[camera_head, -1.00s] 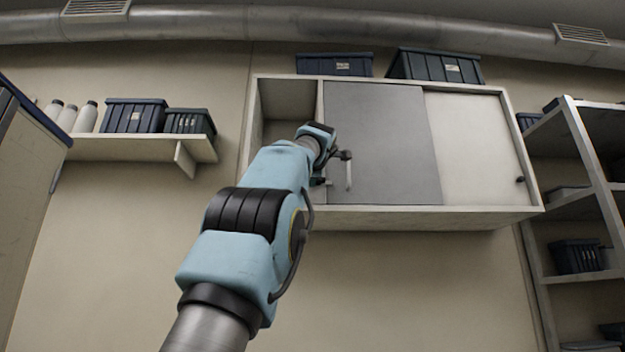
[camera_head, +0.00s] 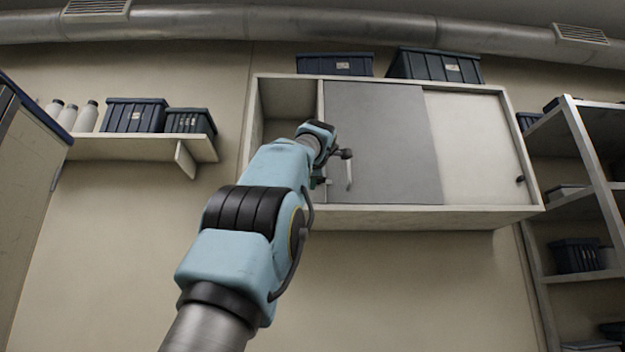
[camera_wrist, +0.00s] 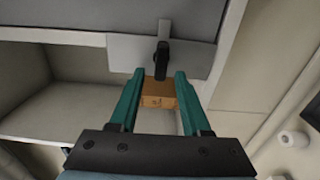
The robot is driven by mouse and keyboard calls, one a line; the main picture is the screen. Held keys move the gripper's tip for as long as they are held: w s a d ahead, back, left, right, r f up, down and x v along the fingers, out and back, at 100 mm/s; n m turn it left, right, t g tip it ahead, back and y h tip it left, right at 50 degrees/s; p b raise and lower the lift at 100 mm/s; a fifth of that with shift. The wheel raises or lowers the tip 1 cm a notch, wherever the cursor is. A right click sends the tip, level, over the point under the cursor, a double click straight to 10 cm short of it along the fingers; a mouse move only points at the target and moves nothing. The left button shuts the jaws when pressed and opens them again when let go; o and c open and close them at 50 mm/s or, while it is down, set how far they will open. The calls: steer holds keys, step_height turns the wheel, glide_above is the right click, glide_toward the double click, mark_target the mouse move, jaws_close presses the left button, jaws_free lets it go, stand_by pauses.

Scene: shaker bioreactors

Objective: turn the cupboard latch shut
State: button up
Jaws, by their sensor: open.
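The cupboard (camera_head: 470,213) hangs on the wall, with a grey sliding door (camera_head: 385,140) in its middle and an open compartment at its left. In the wrist view, a black latch-like lever (camera_wrist: 162,56) stands on a light grey plate (camera_wrist: 128,50) along the door's edge. My gripper (camera_wrist: 160,74) is open, its two green fingers reaching toward the plate. An orange-brown block (camera_wrist: 158,95) shows between the fingers, just below the black lever; I cannot tell whether the fingers touch it. In the head view my arm hides most of the gripper and the latch.
Dark bins (camera_head: 435,66) stand on top of the cupboard. A wall shelf (camera_head: 140,148) with bins and white bottles is at the left. A rack (camera_head: 590,160) stands at the right. The wall below the cupboard is clear.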

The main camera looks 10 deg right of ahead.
steer(key=s+a+b, duration=0.1)
steer(key=s+b, duration=0.4)
steer(key=s, duration=0.5)
steer(key=shift+s+a, duration=0.15)
